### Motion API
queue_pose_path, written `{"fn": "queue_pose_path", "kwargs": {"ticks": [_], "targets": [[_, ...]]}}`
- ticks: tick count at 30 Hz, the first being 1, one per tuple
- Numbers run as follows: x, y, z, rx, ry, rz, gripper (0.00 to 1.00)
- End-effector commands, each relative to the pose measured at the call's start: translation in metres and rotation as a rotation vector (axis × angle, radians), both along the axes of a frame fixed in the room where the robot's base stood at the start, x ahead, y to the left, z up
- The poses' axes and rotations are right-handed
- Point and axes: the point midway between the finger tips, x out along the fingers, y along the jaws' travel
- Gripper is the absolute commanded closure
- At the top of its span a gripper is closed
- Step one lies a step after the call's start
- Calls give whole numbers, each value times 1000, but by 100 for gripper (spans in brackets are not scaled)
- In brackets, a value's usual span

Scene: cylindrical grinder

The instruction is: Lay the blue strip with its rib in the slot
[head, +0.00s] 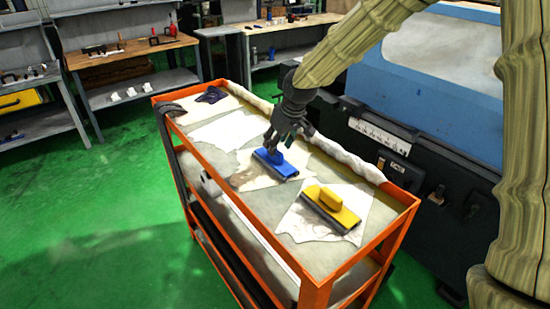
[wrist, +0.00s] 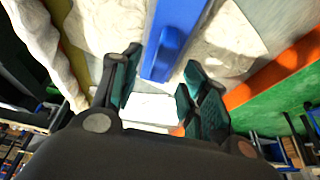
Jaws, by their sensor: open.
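The blue strip (head: 275,164) lies on a white cloth on the orange cart, with a raised blue handle and a dark lower edge. In the wrist view the blue strip (wrist: 188,18) is at the top, its handle (wrist: 163,58) projecting toward my gripper. My gripper (head: 281,143) is open and directly above the blue strip, pointing down. In the wrist view the fingertips of my gripper (wrist: 164,60) are on either side of the handle, apparently without closing on it. The rib is not clearly visible and I cannot make out a slot.
A yellow strip (head: 340,209) with a similar handle lies on another cloth nearer on the cart. The orange rim (head: 360,250) surrounds the cart top. A rolled white cloth (head: 345,160) runs along its right side, beside the blue machine (head: 430,90). The green floor is clear at left.

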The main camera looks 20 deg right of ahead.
Motion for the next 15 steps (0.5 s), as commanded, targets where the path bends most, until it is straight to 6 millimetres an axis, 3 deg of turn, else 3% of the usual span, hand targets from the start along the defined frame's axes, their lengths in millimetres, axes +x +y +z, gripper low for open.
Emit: {"fn": "queue_pose_path", "kwargs": {"ticks": [9, 15], "targets": [[9, 5, -30, -1, 3, -1, 55], [13, 6, -40, 0, 1, 0, 55]]}}
